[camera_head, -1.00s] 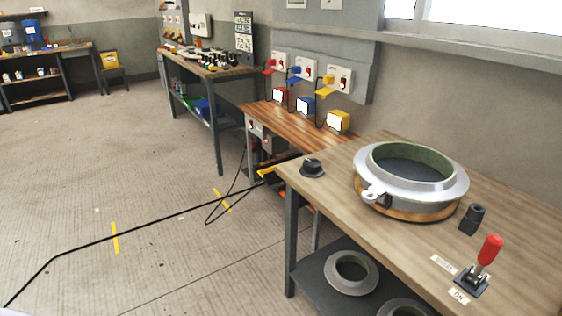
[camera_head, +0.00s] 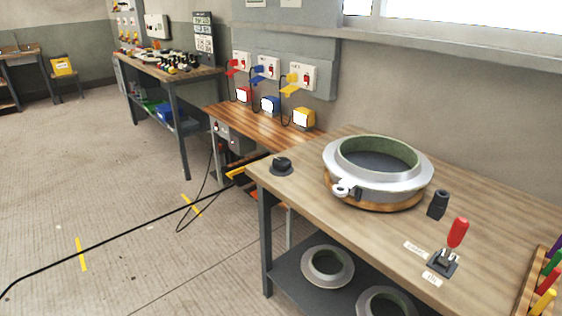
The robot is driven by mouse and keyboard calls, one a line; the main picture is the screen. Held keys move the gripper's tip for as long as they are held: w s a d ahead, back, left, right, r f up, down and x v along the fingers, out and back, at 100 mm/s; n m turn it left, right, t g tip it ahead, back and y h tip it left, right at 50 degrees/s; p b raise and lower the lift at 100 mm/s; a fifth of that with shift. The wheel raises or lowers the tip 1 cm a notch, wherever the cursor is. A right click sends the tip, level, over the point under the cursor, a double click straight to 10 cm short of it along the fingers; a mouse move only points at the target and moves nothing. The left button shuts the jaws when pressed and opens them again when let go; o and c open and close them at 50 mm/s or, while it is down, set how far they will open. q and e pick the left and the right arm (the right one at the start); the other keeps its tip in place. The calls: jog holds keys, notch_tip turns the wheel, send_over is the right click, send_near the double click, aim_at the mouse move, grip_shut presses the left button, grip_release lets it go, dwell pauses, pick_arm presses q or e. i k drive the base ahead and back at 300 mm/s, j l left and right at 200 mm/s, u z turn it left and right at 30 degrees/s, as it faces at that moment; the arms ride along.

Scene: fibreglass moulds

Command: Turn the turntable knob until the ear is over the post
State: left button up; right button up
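In the head view a grey ring-shaped mould (camera_head: 378,168) with a green inner wall sits on a wooden turntable (camera_head: 372,203) on the workbench. Its ear (camera_head: 341,189), a small lug with a hole, points to the front left. A black knob (camera_head: 281,166) stands at the bench's left corner. A short dark post (camera_head: 438,204) stands to the right of the mould, apart from the ear. Neither of my grippers is in view.
A red-handled lever (camera_head: 456,238) with two labels stands on the bench front. A rack with coloured handles (camera_head: 545,290) is at the right edge. Ring moulds (camera_head: 327,266) lie on the lower shelf. A black cable (camera_head: 120,232) crosses the floor.

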aim_at(281, 164)
jog(key=i+j+z, duration=0.1)
jog(key=z, duration=0.35)
jog(key=j+z, duration=0.15)
jog(key=z, duration=0.3)
jog(key=j+z, duration=0.15)
jog(key=z, duration=0.3)
jog(key=j+z, duration=0.25)
jog(key=j, duration=0.15)
jog(key=j+z, duration=0.25)
jog(key=j, duration=0.15)
jog(key=j+z, duration=0.1)
jog(key=j, duration=0.3)
jog(key=k+j+z, duration=0.1)
jog(key=j, duration=0.3)
